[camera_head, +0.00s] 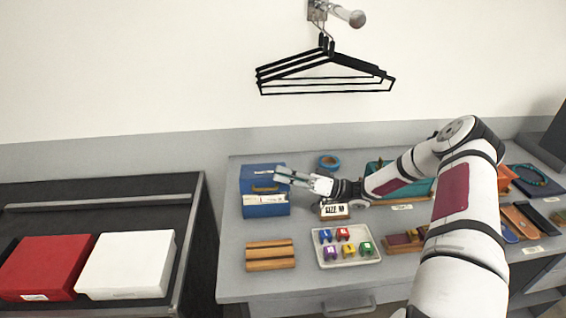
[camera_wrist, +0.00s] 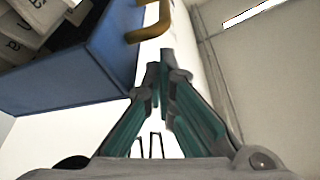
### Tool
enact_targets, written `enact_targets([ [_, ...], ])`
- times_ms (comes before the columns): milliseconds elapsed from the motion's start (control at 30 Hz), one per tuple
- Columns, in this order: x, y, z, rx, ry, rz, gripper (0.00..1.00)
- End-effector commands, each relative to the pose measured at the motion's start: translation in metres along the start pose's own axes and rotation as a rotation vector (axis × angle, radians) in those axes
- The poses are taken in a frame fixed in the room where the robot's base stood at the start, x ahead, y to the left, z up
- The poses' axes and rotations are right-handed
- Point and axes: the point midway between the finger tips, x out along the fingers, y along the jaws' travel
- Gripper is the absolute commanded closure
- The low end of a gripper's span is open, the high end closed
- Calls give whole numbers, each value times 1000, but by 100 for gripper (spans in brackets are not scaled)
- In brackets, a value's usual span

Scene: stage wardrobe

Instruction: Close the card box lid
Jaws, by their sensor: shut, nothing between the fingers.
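The blue card box (camera_head: 265,211) stands at the left end of the grey table, with white cards showing inside it. Its blue lid (camera_head: 258,172) is raised at the back, with a brass-coloured handle (camera_head: 265,189) low in front of it. My gripper (camera_head: 279,174) is shut and empty, at the right edge of the raised lid; I cannot tell whether it touches. In the wrist view, the shut fingertips (camera_wrist: 164,66) lie just below the brass handle (camera_wrist: 148,24), right of a blue panel (camera_wrist: 75,75) and the cards (camera_wrist: 28,22).
A size sign (camera_head: 334,211) stands under my wrist. A wooden block (camera_head: 270,255) and a tray of coloured pieces (camera_head: 347,261) lie in front. Black hangers (camera_head: 325,75) hang above.

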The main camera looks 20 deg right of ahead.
Motion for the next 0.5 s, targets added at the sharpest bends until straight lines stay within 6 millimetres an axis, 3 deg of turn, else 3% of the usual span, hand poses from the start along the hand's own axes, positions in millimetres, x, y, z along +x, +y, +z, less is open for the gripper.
enact_targets([
  [500,-12,9,36,-12,-1,-4,100],
])
